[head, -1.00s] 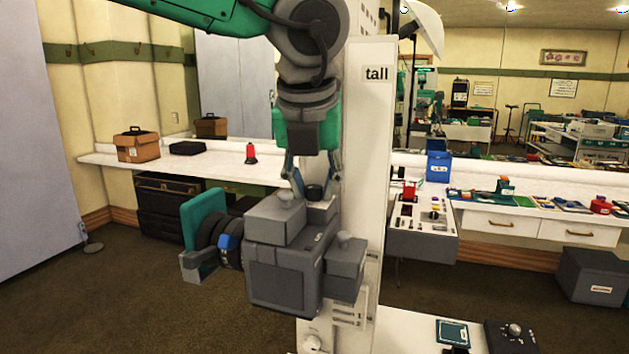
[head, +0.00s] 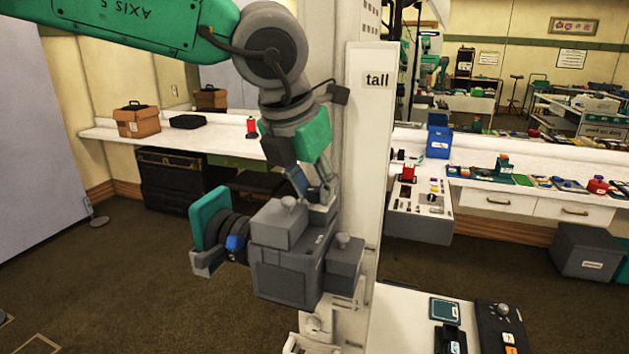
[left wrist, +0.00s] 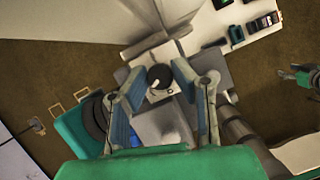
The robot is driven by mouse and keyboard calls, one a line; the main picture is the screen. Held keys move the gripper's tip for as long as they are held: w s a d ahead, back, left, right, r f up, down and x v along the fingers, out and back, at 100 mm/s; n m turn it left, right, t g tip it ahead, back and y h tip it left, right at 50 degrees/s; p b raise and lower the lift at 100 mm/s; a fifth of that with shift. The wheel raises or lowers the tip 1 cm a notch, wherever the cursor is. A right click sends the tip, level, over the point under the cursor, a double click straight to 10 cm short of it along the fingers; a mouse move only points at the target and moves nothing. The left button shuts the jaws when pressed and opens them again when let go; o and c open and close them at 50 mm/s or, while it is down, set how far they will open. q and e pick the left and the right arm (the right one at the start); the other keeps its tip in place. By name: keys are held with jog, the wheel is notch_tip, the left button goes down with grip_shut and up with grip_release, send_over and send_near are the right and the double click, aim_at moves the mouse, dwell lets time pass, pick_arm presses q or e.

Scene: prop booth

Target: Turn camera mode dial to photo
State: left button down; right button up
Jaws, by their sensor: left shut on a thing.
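A grey camera (head: 285,273) is mounted on the white column marked "tall", with its black lens and a teal panel to the left. My left gripper (head: 318,196) comes down from above onto the camera's top, tilted. In the left wrist view, the small round black mode dial (left wrist: 160,76) with a light mark sits between the two blue-padded fingers of my left gripper (left wrist: 160,75), which are shut on it. In the head view the dial is hidden behind the fingers. I cannot read its mode labels. My right gripper is not in view.
The white column (head: 366,150) rises right behind the camera. A control box (head: 420,212) and a white table (head: 395,315) with small devices are to the right.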

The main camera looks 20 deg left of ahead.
pick_arm(q)
jog(key=c, duration=1.3)
grip_release()
jog(key=shift+w, duration=0.1)
jog(key=shift+c, duration=0.2)
jog(key=v, duration=1.1)
jog(key=shift+a+r, duration=0.2)
jog(key=shift+r, duration=0.15)
